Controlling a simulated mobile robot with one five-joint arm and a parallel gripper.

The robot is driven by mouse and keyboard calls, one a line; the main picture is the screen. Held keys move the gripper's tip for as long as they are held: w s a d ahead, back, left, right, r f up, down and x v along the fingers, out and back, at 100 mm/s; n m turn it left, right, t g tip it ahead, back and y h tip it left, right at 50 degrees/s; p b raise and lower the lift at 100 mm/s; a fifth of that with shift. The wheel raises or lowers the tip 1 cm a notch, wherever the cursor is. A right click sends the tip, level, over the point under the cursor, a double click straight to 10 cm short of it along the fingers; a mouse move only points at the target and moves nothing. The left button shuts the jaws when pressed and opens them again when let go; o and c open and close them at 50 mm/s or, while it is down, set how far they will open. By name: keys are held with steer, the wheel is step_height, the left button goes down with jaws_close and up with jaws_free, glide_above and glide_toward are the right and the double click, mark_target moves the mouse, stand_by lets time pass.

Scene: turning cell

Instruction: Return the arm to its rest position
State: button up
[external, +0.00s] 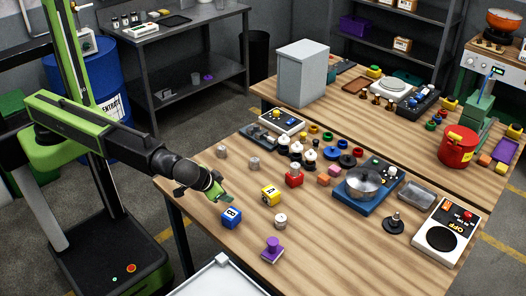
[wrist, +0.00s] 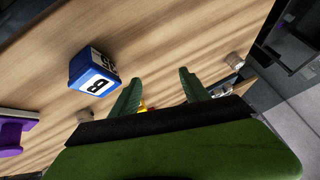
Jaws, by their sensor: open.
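My arm reaches out from the green column at the left. My gripper (external: 222,193) is above the near left edge of the wooden table (external: 330,240). In the wrist view the two green fingers of my gripper (wrist: 157,92) are apart with nothing held between them. A blue block marked B (external: 232,217) stands on the table just beyond and below the fingertips. In the wrist view the blue block (wrist: 92,70) lies left of the fingers, apart from them. A bit of yellow shows between the fingers in the wrist view.
A purple stamp-like object (external: 272,249), a yellow block (external: 270,194), a red part (external: 293,178) and small metal cylinders (external: 222,152) stand nearby. A pot (external: 364,181) sits on a blue base further right. A white-rimmed tray (external: 215,278) is at the front below the table edge.

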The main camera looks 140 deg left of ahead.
steer(key=s+d+f+m+h+b, duration=0.2)
steer(key=d+m, duration=0.3)
steer(key=d, duration=0.5)
steer(key=s+d+f+m+t+h+b, duration=0.1)
steer(key=s+d+f+m, duration=0.3)
steer(key=d, duration=0.6)
steer(key=s+d+f+m+t+h+b, duration=0.1)
steer(key=s+d+f+m+h+b, duration=0.1)
steer(key=d+m, duration=0.4)
steer(key=s+d+f+h, duration=0.1)
steer(key=d+h, duration=0.1)
steer(key=d, duration=0.3)
steer(key=shift+s+f+m+b, duration=0.2)
steer(key=shift+m+b, duration=0.15)
steer(key=shift+m, duration=0.05)
